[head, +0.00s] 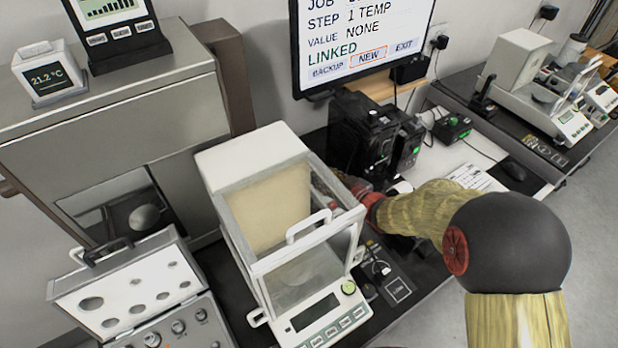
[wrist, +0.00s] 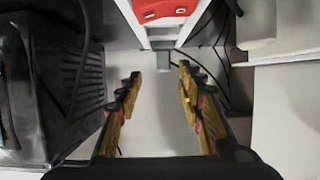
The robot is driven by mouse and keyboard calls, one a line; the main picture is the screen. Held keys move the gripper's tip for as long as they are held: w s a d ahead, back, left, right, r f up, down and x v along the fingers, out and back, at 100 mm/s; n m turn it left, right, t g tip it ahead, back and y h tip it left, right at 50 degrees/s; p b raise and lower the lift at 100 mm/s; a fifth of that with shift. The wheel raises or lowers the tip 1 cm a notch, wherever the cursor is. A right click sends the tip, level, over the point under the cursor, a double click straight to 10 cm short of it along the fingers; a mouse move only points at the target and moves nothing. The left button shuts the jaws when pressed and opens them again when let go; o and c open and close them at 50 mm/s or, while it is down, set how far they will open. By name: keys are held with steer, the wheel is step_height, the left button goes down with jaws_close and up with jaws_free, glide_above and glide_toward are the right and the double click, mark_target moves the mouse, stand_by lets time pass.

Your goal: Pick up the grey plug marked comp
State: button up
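In the wrist view my gripper (wrist: 158,74) is open, its two yellow-and-black fingers wide apart with nothing between the pads. A small grey block (wrist: 163,58) shows just beyond and between the fingertips; it may be the grey plug, but I cannot read any marking on it. It sits below a white part that carries a red piece (wrist: 162,10). In the head view my yellow arm reaches in behind the glass balance (head: 305,262), and my gripper's fingers are hidden there. I cannot pick out the plug in the head view.
Black power units (head: 362,138) stand behind my wrist, below the monitor (head: 362,40). A dark ribbed case (wrist: 55,90) is close at the left in the wrist view. Dark cables (wrist: 222,60) curve at the right.

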steer(key=b+x, duration=0.1)
steer(key=x, duration=0.1)
steer(key=b+x, duration=0.1)
steer(key=x, duration=0.2)
steer(key=shift+s+a+f+b, duration=0.1)
steer(key=shift+a+f+b, duration=0.1)
steer(key=shift+a+b, duration=0.15)
steer(key=shift+w+a, duration=0.15)
steer(key=shift+w, duration=0.15)
steer(key=shift+c, duration=1.2)
jaws_close()
